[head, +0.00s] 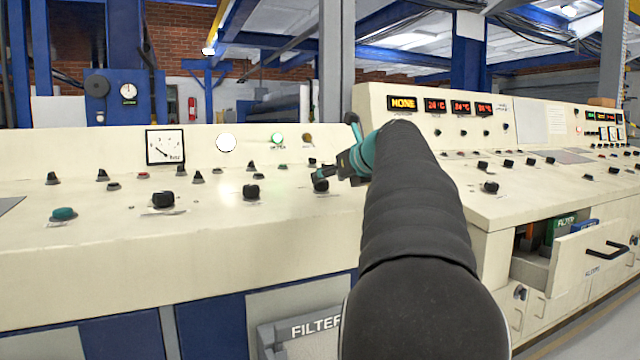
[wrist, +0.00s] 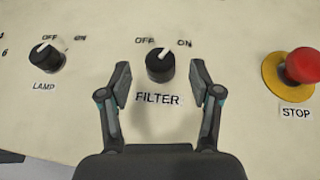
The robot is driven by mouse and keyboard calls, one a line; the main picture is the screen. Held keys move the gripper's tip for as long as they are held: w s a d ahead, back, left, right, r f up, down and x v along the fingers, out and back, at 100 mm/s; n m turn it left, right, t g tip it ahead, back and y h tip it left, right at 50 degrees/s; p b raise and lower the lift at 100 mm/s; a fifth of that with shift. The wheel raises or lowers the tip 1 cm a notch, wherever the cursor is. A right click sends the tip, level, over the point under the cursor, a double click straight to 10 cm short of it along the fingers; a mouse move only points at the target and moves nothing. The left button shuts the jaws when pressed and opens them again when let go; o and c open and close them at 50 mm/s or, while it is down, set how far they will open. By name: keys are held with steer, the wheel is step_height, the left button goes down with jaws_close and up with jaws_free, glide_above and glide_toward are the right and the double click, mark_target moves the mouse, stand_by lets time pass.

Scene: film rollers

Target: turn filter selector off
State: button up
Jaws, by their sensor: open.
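The filter selector (wrist: 160,65) is a round black knob with a white pointer line, above the printed word FILTER in the wrist view. OFF is printed at its upper left and ON at its upper right. My gripper (wrist: 160,84) is open, with one finger on each side just below the knob and nothing between the tips. In the head view my gripper (head: 338,172) is low over the console, and my arm hides part of the panel.
A black LAMP knob (wrist: 44,57) sits to the left of the selector. A red STOP button (wrist: 302,66) on a yellow ring stands to the right. The cream console (head: 110,235) carries several other knobs. An open drawer (head: 580,255) juts out at the right.

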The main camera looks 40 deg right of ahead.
steer(key=shift+x, duration=2.35)
steer(key=c, duration=1.2)
